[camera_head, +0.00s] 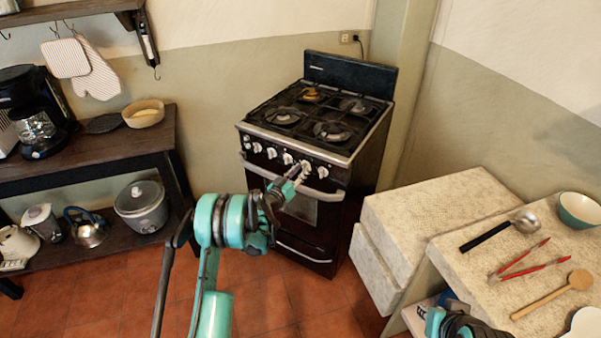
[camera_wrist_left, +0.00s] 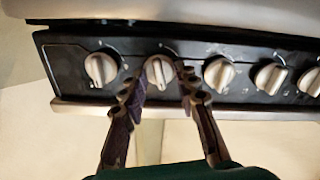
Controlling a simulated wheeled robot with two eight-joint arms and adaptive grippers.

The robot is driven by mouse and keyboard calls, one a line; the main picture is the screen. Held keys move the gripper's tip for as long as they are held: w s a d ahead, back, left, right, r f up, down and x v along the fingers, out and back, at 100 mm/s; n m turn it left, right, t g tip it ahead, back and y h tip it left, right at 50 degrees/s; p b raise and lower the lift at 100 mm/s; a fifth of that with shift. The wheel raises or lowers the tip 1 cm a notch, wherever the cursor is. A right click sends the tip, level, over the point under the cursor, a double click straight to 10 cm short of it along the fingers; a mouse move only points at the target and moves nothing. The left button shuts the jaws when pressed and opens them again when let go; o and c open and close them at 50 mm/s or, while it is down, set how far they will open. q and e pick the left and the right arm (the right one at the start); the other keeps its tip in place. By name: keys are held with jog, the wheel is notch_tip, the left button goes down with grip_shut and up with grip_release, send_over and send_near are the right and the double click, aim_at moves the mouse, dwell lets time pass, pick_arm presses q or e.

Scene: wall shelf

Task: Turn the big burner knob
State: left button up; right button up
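The black stove (camera_head: 315,205) has a row of several pale burner knobs on its front panel. My left gripper (camera_head: 299,172) reaches the right part of this row. In the left wrist view its two fingers (camera_wrist_left: 160,82) are spread, one on either side of the second knob from the left (camera_wrist_left: 160,72). I cannot tell whether they touch it. Its pointer is close to vertical in that view. Other knobs show beside it, one to the left (camera_wrist_left: 100,68) and several to the right (camera_wrist_left: 218,74). My right gripper (camera_head: 468,326) is only partly visible at the bottom edge.
A stone-topped counter (camera_head: 450,205) stands right of the stove, with a ladle (camera_head: 500,231), red tongs (camera_head: 522,261), a wooden spoon (camera_head: 552,296) and a bowl (camera_head: 579,211). A dark shelf (camera_head: 95,155) with appliances stands left. Tiled floor lies open before the stove.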

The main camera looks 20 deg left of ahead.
pick_arm(q)
grip_shut()
jog(key=shift+n, duration=0.4)
jog(key=n, duration=0.5)
jog(key=shift+n, duration=0.3)
jog(key=n, duration=0.6)
jog(key=shift+n, duration=0.3)
